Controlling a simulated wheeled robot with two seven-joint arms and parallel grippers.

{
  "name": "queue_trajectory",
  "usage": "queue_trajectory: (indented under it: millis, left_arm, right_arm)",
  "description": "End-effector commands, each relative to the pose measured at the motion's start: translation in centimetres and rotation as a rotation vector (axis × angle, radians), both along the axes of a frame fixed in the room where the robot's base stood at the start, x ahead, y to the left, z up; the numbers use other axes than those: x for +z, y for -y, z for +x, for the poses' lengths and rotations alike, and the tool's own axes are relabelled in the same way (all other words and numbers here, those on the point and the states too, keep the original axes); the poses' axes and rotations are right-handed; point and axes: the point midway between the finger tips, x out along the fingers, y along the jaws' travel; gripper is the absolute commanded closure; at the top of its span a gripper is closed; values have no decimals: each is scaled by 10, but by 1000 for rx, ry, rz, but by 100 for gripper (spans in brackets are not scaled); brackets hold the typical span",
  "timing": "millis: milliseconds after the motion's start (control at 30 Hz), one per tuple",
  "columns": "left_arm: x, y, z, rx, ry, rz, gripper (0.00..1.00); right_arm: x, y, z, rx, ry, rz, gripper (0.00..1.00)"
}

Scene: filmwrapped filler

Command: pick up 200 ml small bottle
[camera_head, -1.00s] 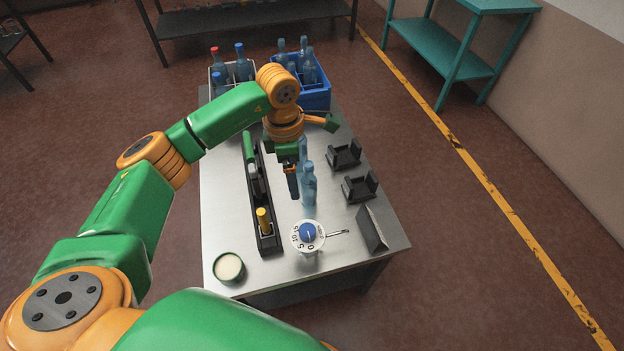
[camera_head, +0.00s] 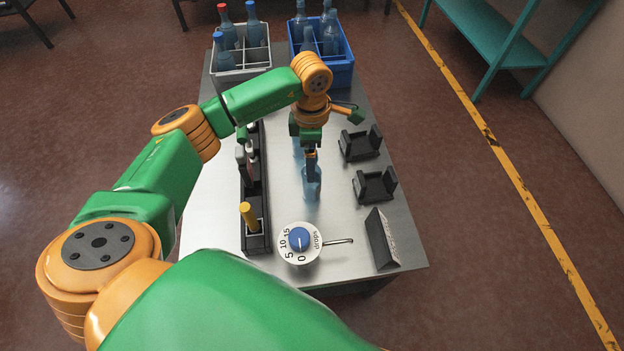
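Two small translucent blue bottles stand upright on the metal table, one behind the other. The front bottle (camera_head: 312,190) shows its body below my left gripper. The rear bottle (camera_head: 297,147) is mostly hidden behind my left wrist. My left gripper (camera_head: 312,169) points down at the front bottle, with its dark fingers over the neck and top. The fingers are seen nearly edge-on, so I cannot tell whether they are open or closed on the neck. Neither bottle shows a readable volume mark. My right gripper is not in view.
A black rack (camera_head: 256,205) with tools stands left of the bottles. Two black holders (camera_head: 375,185) and a dark angled plate (camera_head: 383,240) stand right. Grey (camera_head: 240,72) and blue (camera_head: 324,70) bottle crates are at the back.

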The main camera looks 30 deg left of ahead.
Motion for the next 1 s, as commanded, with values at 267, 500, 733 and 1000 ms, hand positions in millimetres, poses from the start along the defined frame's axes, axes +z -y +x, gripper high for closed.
queue_trajectory:
  millis: [267, 500, 733, 1000]
  left_arm:
    - [-44, 0, -2, 0, -2, 0, 4]
    - [-46, -1, -1, 0, 0, 0, 12]
    - [-46, -1, -1, 1, 0, 1, 74]
    - [-45, -1, -1, 1, 0, 0, 100]
  right_arm:
    - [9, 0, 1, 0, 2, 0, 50]
    - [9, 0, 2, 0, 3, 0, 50]
    - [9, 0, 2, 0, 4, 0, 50]
    - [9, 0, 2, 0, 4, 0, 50]
